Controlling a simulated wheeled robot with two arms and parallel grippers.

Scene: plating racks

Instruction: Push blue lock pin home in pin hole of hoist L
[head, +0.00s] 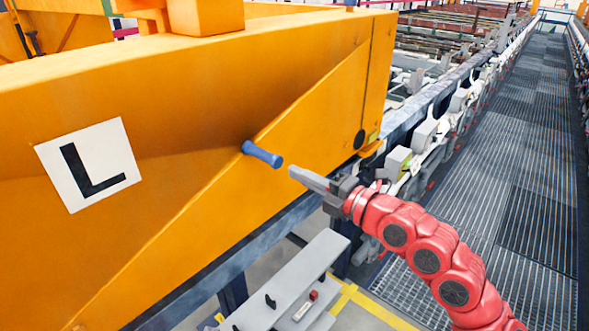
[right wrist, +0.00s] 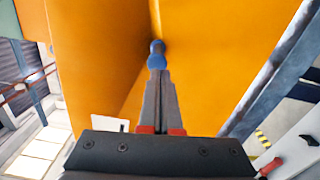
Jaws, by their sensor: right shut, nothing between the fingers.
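The blue lock pin (head: 262,154) sticks out of the side of the orange hoist L (head: 300,105), right of the white plate with a black L (head: 90,165). Its inner end is at the hoist wall, and the pin hole itself is hidden. My right gripper (head: 292,173) is shut and empty, its fingertips just right of the pin's outer end. In the right wrist view the pin (right wrist: 156,55) shows straight beyond the shut fingertips (right wrist: 157,74). I cannot tell whether they touch it. My left gripper is not in view.
A grey bench-like frame (head: 300,280) with small black hooks and a red part stands below the hoist. A long rail with grey blocks (head: 425,135) runs along the right. A grated walkway (head: 530,150) beyond it is clear.

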